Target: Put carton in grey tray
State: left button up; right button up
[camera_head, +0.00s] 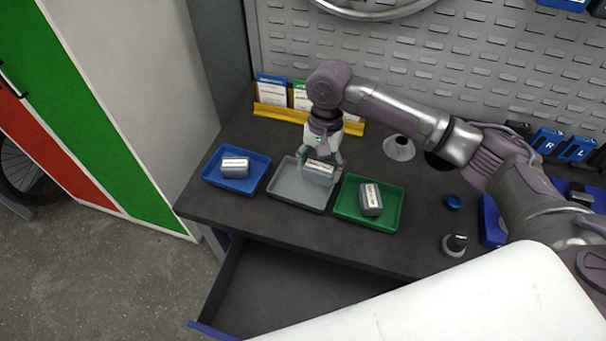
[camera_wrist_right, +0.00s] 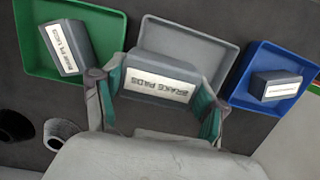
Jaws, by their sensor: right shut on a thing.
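The grey tray (camera_head: 290,190) stands on the workbench between two other trays. My right gripper (camera_head: 321,165) is over this tray, shut on a grey carton (camera_head: 318,174) with a white label. In the right wrist view the held carton (camera_wrist_right: 158,75) reads "BRAKE PADS" and sits between the two fingers of the gripper (camera_wrist_right: 160,92). The grey tray (camera_wrist_right: 190,36) lies behind it there. I cannot tell whether the carton touches the tray floor. My left gripper is not in view.
A blue tray (camera_head: 256,184) on the left and a green tray (camera_head: 383,221) on the right each hold a similar carton. A yellow card rack (camera_head: 285,114) stands behind. An open drawer (camera_head: 290,285) juts out below the bench front.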

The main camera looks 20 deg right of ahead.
aim_at(303, 188)
jog(key=shift+w+a+f, duration=0.95)
jog(key=shift+w+a, duration=0.25)
jog(key=shift+a, duration=0.05)
jog(key=shift+w+a+f, duration=0.2)
jog(key=shift+a+f, duration=0.05)
jog(key=shift+f, duration=0.2)
notch_tip(303, 188, down, 3)
jog(key=shift+f+p, duration=0.15)
jog(key=shift+p, duration=0.4)
jog(key=shift+f, duration=0.3)
jog(key=o, duration=1)
jog(key=shift+o, duration=1)
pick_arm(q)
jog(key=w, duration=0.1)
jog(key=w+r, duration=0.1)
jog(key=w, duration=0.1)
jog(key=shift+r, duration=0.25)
